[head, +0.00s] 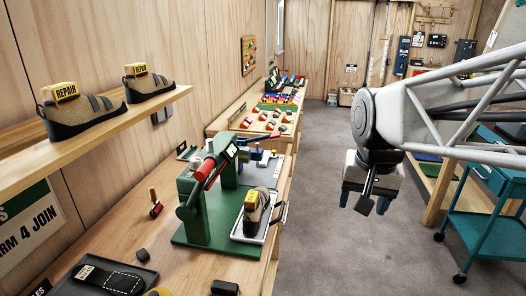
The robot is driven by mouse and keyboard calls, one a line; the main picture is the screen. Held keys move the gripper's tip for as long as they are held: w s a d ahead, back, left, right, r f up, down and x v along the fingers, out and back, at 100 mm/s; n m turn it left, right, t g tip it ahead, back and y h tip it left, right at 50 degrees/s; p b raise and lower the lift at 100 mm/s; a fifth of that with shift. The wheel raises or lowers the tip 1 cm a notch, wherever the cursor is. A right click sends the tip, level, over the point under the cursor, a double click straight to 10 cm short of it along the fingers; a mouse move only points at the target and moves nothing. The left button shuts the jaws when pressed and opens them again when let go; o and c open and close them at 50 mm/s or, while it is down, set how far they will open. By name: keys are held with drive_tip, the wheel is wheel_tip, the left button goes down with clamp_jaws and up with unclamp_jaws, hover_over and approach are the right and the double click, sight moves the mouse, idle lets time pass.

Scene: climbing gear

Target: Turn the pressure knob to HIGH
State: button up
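A green press (195,212) stands on the wooden workbench, with a red-gripped lever (205,168) across its top. A climbing shoe (256,212) with a yellow tag sits on a light tray (237,236) at the press's right side. A small panel with a light label (230,150) is at the top of the press. I cannot make out which part is the pressure knob, and no HIGH mark is legible. My gripper (364,203) hangs over the floor, right of the bench and well apart from the press. It points down, its fingertips look apart, and it holds nothing visible.
A wall shelf (100,135) with two shoes tagged REPAIR overhangs the bench's left. A black tray (100,277) and small dark blocks lie in front of the press. A teal cart (478,222) stands at right. Grey floor (325,150) lies clear between bench and cart.

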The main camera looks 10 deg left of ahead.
drive_tip(key=w+a+r, duration=0.3)
drive_tip(key=w+a, duration=0.5)
drive_tip(key=a, duration=0.2)
drive_tip(key=m+g, duration=0.1)
drive_tip(key=g, duration=0.1)
hover_over(195, 159)
drive_tip(key=shift+d, duration=0.1)
drive_tip(key=shift+m, duration=0.3)
drive_tip(key=shift+f, duration=0.15)
drive_tip(key=shift+f, duration=3.8)
drive_tip(key=c, duration=0.9)
